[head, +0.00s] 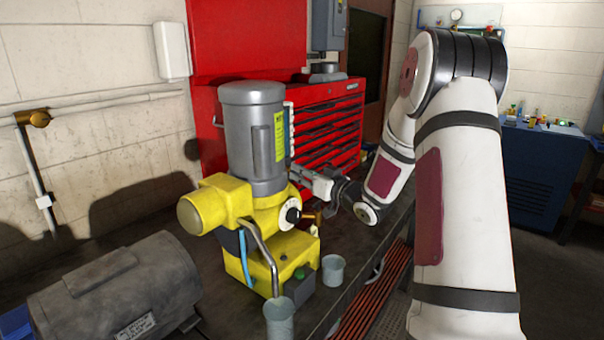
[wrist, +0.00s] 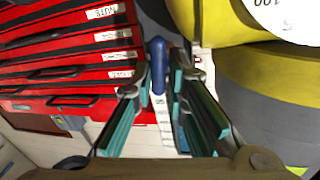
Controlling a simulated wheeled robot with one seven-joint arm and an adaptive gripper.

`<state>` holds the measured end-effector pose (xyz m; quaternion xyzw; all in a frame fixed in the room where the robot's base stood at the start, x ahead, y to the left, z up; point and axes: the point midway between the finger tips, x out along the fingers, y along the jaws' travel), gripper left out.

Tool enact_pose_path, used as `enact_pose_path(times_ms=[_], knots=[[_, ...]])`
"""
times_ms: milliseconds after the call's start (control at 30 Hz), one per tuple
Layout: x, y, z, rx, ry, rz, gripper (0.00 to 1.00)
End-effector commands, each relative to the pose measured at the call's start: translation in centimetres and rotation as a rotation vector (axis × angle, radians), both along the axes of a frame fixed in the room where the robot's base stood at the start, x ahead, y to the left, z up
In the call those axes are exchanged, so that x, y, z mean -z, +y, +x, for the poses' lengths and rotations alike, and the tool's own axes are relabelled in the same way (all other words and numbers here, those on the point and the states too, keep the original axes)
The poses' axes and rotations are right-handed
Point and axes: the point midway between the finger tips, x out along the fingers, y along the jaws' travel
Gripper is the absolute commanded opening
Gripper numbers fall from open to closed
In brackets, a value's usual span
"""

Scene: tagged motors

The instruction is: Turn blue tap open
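The blue tap (wrist: 158,65) shows in the wrist view as a narrow blue handle. It lies between the far ends of my gripper's teal-padded fingers. My gripper (wrist: 162,88) is open, with one finger on each side of the handle; a narrow gap shows on the right, and I cannot tell whether the left finger touches it. In the head view my gripper (head: 300,174) reaches in from the right to the side of the yellow machine (head: 280,247) with the grey motor on top. I cannot make out the blue tap in the head view.
A red drawer cabinet (head: 328,120) stands behind the machine. A bent metal pipe (head: 268,255) comes down to a cup (head: 279,318), and another cup (head: 333,270) stands at the right. A dark grey motor (head: 120,290) lies at the front left.

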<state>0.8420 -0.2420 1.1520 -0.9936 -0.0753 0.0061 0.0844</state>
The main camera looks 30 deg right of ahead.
Motion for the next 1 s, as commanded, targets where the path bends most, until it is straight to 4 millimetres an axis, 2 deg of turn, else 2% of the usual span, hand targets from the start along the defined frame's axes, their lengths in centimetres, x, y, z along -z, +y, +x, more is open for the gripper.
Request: enact_pose_path(times_ms=[167, 500, 767, 800, 867, 1000], knots=[[0.04, -0.19, -0.02, 0.004, -0.001, -0.007, 0.00], [0.12, -0.13, -0.06, 0.005, -0.063, -0.177, 0.00], [0.08, -0.22, -0.10, 0.007, -0.065, -0.183, 0.00], [0.09, -0.23, -0.10, 0.007, -0.065, -0.183, 0.16], [0.09, -0.23, -0.10, 0.007, -0.065, -0.183, 0.30], [0.08, -0.13, -0.08, 0.005, -0.065, -0.182, 0.31]])
